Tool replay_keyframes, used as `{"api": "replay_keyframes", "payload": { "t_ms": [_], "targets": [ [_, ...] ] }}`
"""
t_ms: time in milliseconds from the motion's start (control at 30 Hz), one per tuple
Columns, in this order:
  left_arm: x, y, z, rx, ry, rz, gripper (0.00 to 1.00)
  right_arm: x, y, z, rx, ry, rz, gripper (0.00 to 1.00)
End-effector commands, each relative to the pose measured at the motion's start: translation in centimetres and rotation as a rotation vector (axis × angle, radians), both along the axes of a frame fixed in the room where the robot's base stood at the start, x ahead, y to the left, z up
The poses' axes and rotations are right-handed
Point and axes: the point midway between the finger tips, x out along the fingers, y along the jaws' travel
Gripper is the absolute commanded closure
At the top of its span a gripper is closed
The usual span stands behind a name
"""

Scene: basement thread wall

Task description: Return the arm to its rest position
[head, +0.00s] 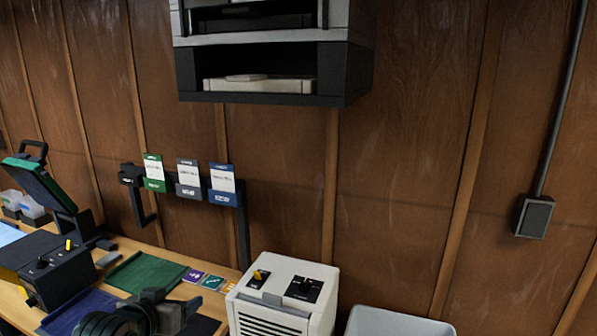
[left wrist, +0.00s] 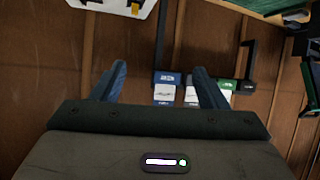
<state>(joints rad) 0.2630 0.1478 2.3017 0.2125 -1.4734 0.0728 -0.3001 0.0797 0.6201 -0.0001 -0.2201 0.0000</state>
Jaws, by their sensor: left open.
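My left gripper (left wrist: 156,68) shows in the left wrist view with its two blue fingers spread apart. Nothing is between the fingers, and the wall with its cards lies beyond them. In the head view, the dark left arm and gripper (head: 170,310) are at the bottom left, over the front of the workbench and left of the white unit; the fingers are hard to make out there. My right gripper is in neither view.
A white unit (head: 285,292) with switches stands right of the workbench (head: 150,262). Green, grey and blue card holders (head: 188,180) hang on the wooden wall. A dark shelf (head: 272,98) is above. A grey box (head: 395,322) sits at the bottom. The right wall is mostly clear.

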Motion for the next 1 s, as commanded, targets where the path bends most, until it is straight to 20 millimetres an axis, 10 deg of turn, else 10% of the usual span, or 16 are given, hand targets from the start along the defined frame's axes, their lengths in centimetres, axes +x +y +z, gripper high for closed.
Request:
{"api": "replay_keyframes", "payload": {
  "t_ms": [400, 900, 1000],
  "targets": [
    [-16.4, 1.4, -18.3, 0.112, 0.449, 0.048, 0.33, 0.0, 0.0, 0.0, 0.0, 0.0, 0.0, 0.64],
    [-31.0, 2.5, -24.9, 0.198, 0.757, 0.06, 0.33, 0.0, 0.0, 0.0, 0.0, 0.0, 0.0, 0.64],
    [-29.7, 2.7, -28.3, 0.197, 0.765, 0.063, 0.33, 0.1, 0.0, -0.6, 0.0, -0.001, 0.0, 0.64]
  ]
}}
